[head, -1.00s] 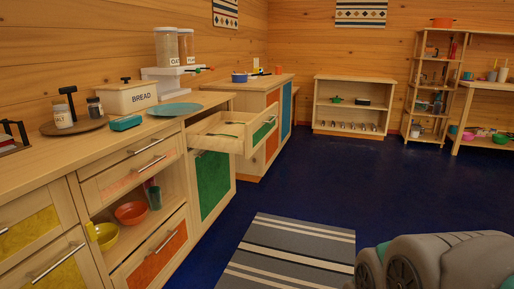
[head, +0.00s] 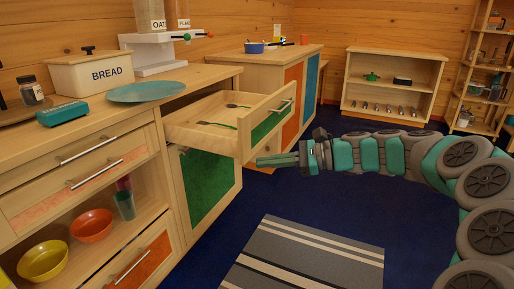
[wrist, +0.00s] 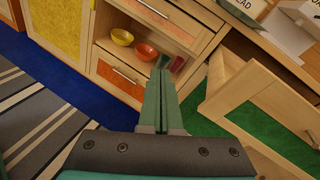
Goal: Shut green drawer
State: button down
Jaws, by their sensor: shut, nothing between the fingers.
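The green drawer (head: 268,125) is pulled out from the cabinet below the counter, with a green front panel and a metal bar handle. Utensils (head: 217,124) lie inside it. In the wrist view, its green front (wrist: 270,130) shows at the right, tilted in the picture. My gripper (head: 258,161) is shut and empty. In the head view it appears just below the drawer's front, pointing left; I cannot tell if it touches. In the wrist view its fingertips (wrist: 160,72) stand left of the drawer front.
A green cabinet door (head: 207,180) is below the drawer. Open shelf bowls (head: 91,226) are at left. The counter holds a teal plate (head: 147,92) and a bread box (head: 92,72). A striped rug (head: 305,258) lies on the blue floor, which is otherwise clear nearby.

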jog(key=w+d+f+m+t+y, duration=0.1)
jog(key=w+d+f+m+t, duration=0.1)
jog(key=w+d+m+t, duration=0.3)
jog(key=w+d+f+m, duration=0.2)
jog(key=w+d, duration=0.2)
jog(key=w, duration=0.3)
send_near(248, 142)
jog(key=x, duration=0.6)
jog(key=shift+a, duration=0.45)
